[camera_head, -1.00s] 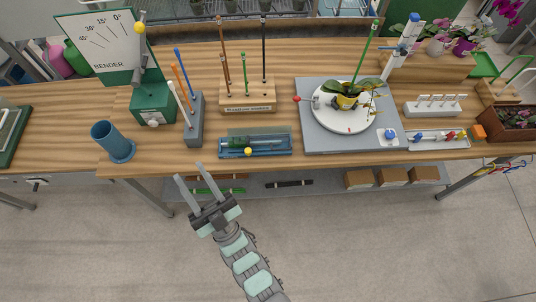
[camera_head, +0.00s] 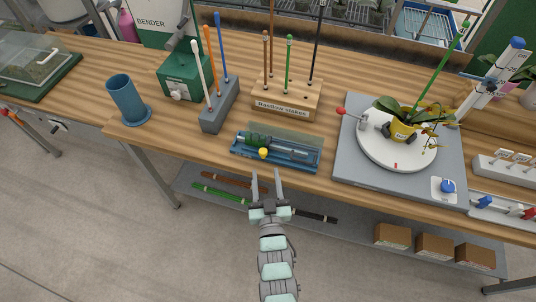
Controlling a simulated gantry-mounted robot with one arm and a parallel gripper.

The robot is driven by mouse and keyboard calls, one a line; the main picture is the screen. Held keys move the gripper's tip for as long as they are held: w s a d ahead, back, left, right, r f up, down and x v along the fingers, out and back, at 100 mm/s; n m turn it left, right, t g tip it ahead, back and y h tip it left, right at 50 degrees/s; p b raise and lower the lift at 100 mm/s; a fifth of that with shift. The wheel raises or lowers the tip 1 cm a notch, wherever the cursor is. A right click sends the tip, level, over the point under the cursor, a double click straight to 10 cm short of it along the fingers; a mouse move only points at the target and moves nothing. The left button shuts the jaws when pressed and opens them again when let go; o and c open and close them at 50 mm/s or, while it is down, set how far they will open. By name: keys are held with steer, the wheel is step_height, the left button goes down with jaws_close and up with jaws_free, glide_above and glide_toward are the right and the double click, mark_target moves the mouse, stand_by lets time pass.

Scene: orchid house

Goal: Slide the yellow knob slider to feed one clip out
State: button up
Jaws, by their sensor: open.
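The yellow knob (camera_head: 263,153) sits at the front of a blue clip feeder (camera_head: 302,163) with a clear cover and a green part inside. The feeder lies near the front edge of the wooden bench. The knob is left of the feeder's middle. My gripper (camera_head: 267,174) is open and empty, its two fingers pointing up the picture toward the feeder, just below the knob in the picture. I cannot tell the height gap between fingers and bench. No clip outside the feeder can be made out.
A grey holder (camera_head: 219,112) with coloured sticks and a wooden stake block (camera_head: 286,97) stand behind the feeder. A grey turntable base (camera_head: 360,169) with a potted orchid (camera_head: 403,130) is to the right. A blue cup (camera_head: 127,98) stands left.

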mark_target(263, 156)
steer(key=w, duration=0.8)
steer(key=shift+a+b, duration=0.25)
steer(key=shift+b, duration=0.1)
steer(key=shift+w, duration=0.5)
jaws_close()
stand_by(0.6)
